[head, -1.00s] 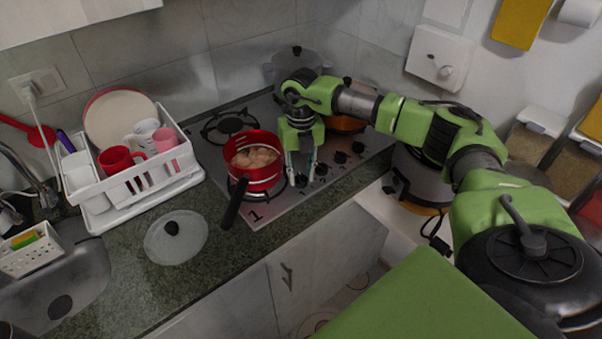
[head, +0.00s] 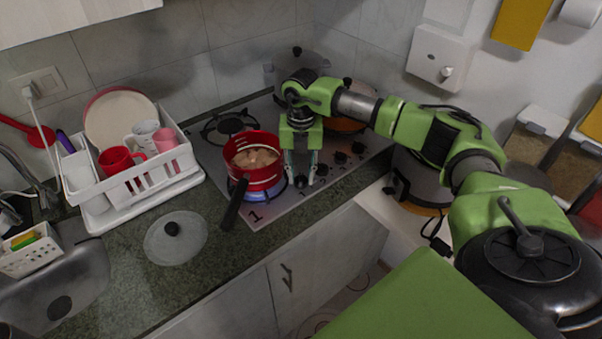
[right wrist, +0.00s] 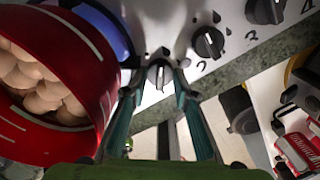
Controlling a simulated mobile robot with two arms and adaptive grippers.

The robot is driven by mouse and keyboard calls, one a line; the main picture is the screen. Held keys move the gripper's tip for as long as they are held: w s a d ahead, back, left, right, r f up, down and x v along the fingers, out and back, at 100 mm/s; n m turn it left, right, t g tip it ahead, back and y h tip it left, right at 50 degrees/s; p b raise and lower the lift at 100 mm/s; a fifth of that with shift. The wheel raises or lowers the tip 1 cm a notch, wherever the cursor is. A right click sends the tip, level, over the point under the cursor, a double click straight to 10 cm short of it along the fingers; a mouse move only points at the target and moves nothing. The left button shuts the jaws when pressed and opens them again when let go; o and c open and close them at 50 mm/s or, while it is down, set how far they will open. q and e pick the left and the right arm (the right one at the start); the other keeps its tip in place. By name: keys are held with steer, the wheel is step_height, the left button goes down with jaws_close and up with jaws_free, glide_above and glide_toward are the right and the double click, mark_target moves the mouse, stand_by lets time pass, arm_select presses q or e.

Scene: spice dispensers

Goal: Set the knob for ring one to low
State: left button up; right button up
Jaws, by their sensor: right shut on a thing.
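The ring one knob (right wrist: 160,77) is a dark knob with a pale pointer line, at the left end of the knob row in the right wrist view. My right gripper (right wrist: 158,88) is shut on it, with a finger on either side. In the head view my right gripper (head: 301,180) reaches down to the stove's front strip, beside the red pot (head: 251,175). The pot sits on ring one, next to the printed 1, and holds pale brown round food. A blue flame (head: 271,190) shows under it. My left gripper is out of view.
More knobs run along the strip, including knob two (right wrist: 208,43). The pot's dark handle (head: 233,205) sticks out over the front edge. A glass lid (head: 190,240) lies on the counter, and a white dish rack (head: 150,178) stands at the left.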

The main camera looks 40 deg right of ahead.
steer(key=o, duration=1.1)
